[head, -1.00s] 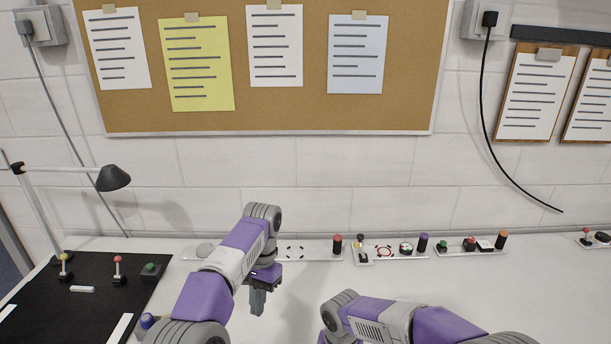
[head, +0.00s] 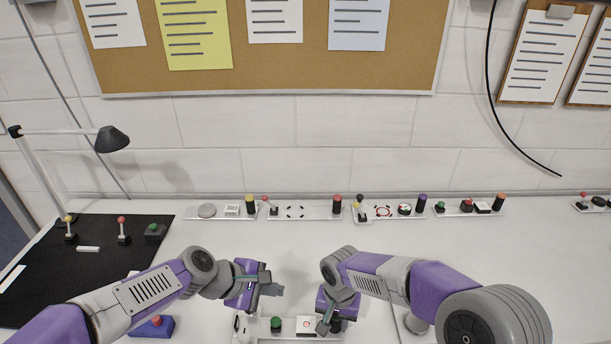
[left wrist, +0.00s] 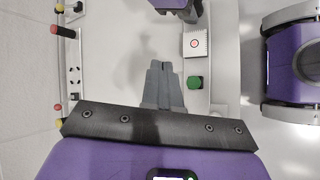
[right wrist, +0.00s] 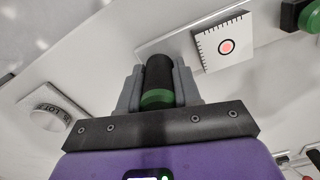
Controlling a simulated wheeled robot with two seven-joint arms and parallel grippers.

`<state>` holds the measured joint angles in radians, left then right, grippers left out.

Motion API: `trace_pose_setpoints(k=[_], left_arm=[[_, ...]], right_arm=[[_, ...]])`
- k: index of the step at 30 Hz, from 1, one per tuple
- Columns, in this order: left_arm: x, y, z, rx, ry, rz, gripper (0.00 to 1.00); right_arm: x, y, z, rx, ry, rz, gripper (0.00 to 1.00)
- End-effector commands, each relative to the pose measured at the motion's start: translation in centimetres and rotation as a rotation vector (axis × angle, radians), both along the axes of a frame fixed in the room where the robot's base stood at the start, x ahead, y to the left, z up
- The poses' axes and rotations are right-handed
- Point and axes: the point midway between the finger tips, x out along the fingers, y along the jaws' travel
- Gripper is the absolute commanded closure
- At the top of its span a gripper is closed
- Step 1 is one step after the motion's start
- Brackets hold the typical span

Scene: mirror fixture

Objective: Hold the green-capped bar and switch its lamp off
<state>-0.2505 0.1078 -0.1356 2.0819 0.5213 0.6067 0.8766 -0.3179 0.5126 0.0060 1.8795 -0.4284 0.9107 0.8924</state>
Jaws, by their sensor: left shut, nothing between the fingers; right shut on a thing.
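The near bar (head: 262,328) lies at the bottom of the head view. It carries a green knob (head: 276,325), a white plate with a red ring (head: 305,323) and a black post (right wrist: 158,75) with a green band. My right gripper (head: 324,326) is shut around this post at the bar's right end. My left gripper (head: 279,289) is shut and empty, on the far side of the green knob and apart from it. In the left wrist view its fingers are just left of the green knob (left wrist: 194,82). I cannot tell which part is the lamp.
Several other bars (head: 305,213) with knobs and coloured posts line the wall. A black mat (head: 45,275) with levers lies at the left under a desk lamp (head: 112,139). A blue box with a red button (head: 152,327) stands left of the near bar.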

Motion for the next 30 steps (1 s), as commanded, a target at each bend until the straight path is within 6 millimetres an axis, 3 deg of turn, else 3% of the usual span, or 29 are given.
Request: trace_pose_setpoints(k=[4, 11, 24, 30], left_arm=[[-1.0, 0.6, -0.4, -0.054, 0.033, 0.132, 1.0], [-1.3, 0.8, -1.4, -0.076, 0.048, 0.183, 1.0], [-1.3, 0.8, -7.3, -0.072, 0.05, 0.181, 1.0], [-1.3, 0.8, -8.8, -0.073, 0.047, 0.179, 1.0]], right_arm=[[0.0, 0.0, 0.1, 0.001, -0.002, 0.0, 1.0], [0.0, 0.1, 0.1, 0.001, -0.002, 0.001, 1.0], [0.1, 0.0, 0.1, 0.001, -0.002, 0.0, 1.0], [0.1, 0.0, 0.1, 0.001, -0.002, 0.0, 1.0]])
